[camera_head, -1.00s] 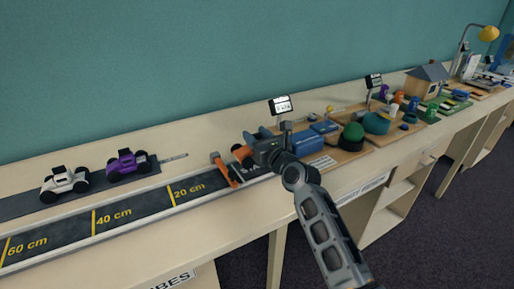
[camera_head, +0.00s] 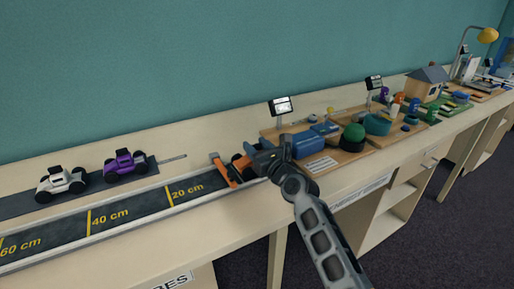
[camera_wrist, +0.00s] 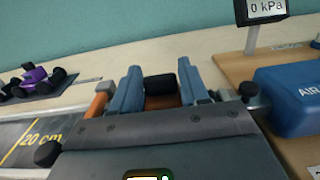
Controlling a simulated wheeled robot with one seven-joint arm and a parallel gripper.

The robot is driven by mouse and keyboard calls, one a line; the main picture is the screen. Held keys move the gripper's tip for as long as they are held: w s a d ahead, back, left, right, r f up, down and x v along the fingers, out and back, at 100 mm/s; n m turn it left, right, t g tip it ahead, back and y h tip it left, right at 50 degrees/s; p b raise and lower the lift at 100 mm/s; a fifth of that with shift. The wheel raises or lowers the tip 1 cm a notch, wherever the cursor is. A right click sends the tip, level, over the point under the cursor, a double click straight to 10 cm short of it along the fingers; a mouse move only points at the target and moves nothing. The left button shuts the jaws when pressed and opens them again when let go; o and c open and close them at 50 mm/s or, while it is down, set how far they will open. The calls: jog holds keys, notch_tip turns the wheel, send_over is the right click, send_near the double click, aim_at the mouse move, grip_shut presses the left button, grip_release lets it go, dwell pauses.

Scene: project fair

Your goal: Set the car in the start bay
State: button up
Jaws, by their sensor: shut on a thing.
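My gripper (camera_head: 256,160) is shut on a car (camera_head: 239,162) at the right end of the dark track (camera_head: 145,212). In the wrist view, the car (camera_wrist: 160,85) shows between the two blue-grey fingers (camera_wrist: 158,92) as a black top over an orange-brown part. The rest of it is hidden by the gripper. An orange gate (camera_head: 224,170) stands across the track just left of the car; its orange post (camera_wrist: 97,104) shows left of the fingers. The start bay is mostly hidden behind my gripper, and I cannot tell whether the wheels touch the track.
A white car (camera_head: 62,183) and a purple car (camera_head: 126,162) stand on a dark strip behind the track. The table front is clear.

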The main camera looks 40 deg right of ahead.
jog(key=o, duration=1)
jog(key=shift+s+a+f, duration=0.1)
jog(key=shift+a+f, duration=0.05)
jog(key=shift+f, duration=0.7)
jog(key=shift+c, duration=0.2)
jog(key=shift+o, duration=0.7)
jog(key=shift+r, duration=0.15)
jog(key=shift+r+p, duration=0.35)
jog(key=shift+p, duration=0.05)
jog(key=v, duration=0.8)
jog(key=r+v, duration=0.1)
jog(key=v, duration=0.2)
jog(key=shift+s, duration=0.4)
